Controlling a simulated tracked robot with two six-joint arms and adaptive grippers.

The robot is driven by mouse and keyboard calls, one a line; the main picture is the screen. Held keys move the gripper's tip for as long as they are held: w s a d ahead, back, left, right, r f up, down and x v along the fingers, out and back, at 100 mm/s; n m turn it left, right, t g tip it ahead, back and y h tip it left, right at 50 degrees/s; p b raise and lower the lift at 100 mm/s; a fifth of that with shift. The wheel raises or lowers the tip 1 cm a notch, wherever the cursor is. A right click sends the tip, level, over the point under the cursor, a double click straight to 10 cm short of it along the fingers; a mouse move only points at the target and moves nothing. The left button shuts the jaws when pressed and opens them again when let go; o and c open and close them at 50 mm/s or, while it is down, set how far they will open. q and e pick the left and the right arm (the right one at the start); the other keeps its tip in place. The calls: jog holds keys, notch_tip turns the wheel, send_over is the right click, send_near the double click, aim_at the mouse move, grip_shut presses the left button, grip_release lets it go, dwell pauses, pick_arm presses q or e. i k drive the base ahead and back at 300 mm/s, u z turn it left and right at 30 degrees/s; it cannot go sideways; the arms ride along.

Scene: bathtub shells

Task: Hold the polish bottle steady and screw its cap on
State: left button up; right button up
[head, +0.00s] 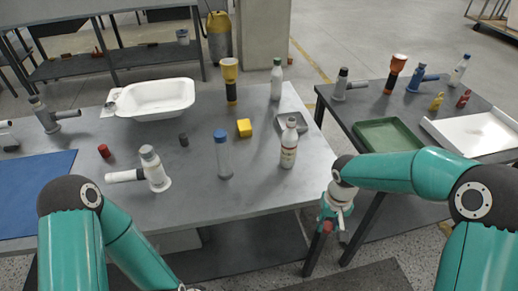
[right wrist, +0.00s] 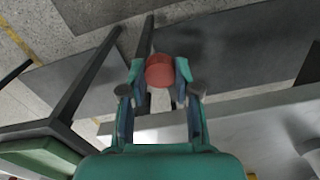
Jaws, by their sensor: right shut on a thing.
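A cream bottle with a printed label (head: 288,152), which looks like the polish bottle, stands upright near the right front of the grey table. Its narrow pale top is too small to read clearly. My right gripper (head: 328,226) is beyond the table's front right edge, below and to the right of the bottle, pointing down. It is shut on a red cap (right wrist: 159,70), which sits between the fingertips in the right wrist view. My left arm bends down out of the head view, and its gripper is not seen.
A clear blue-capped bottle (head: 222,155), a yellow block (head: 244,128) and a grey tray (head: 298,121) stand near the cream bottle. A white tub shell (head: 158,98) lies at the back. A side table with a green tray (head: 390,134) is at right.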

aim_at(289, 140)
jog(key=u, duration=0.1)
jog(key=k, duration=1.85)
jog(key=z, duration=0.8)
jog(key=i, duration=1.7)
jog(key=u, duration=0.1)
